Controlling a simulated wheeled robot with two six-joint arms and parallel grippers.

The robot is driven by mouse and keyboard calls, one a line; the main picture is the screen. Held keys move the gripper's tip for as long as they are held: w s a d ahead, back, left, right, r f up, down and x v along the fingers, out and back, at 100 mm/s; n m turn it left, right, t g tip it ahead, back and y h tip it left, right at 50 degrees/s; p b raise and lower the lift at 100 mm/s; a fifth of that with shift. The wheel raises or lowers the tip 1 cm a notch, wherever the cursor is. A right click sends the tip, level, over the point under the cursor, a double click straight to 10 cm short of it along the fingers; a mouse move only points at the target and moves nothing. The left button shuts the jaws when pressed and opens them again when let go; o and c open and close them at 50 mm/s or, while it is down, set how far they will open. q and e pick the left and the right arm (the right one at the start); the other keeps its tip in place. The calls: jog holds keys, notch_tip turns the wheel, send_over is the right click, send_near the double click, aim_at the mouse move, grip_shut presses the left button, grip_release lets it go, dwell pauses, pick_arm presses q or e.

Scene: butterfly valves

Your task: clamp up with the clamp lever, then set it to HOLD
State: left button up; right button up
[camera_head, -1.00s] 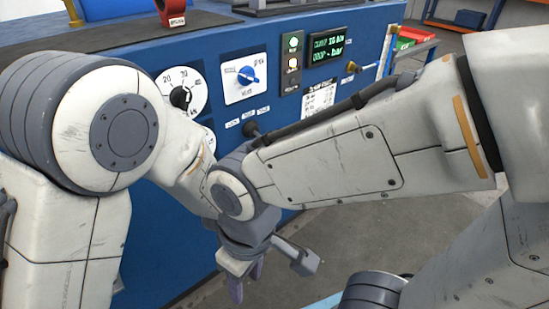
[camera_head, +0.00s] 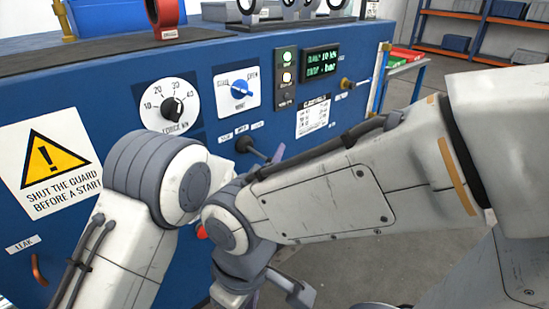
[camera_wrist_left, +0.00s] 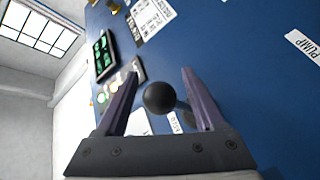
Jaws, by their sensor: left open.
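The clamp lever (camera_head: 258,153) is a dark rod that comes out of a round dark base on the blue panel and points to the lower right. Its black ball knob (camera_wrist_left: 159,97) sits between the two purple fingers in the left wrist view, with gaps on both sides. My left gripper (camera_wrist_left: 157,100) is open around the knob, apart from it. In the head view one finger of my left gripper (camera_head: 277,154) shows beside the lever's end; my right arm hides the rest. Three small labels (camera_head: 241,129) sit above the lever, unreadable. My right gripper (camera_head: 254,297) is mostly cut off below.
The blue panel carries a force dial (camera_head: 171,106), a blue knob (camera_head: 239,88), a green display (camera_head: 321,63), lamps (camera_head: 287,57) and a warning sign (camera_head: 45,162). My right forearm crosses in front of the panel close to the lever.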

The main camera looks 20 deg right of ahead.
pick_arm(q)
jog(key=shift+w+d, duration=0.25)
jog(key=shift+w, duration=0.1)
jog(key=shift+c, duration=0.3)
grip_shut()
dwell(1.0)
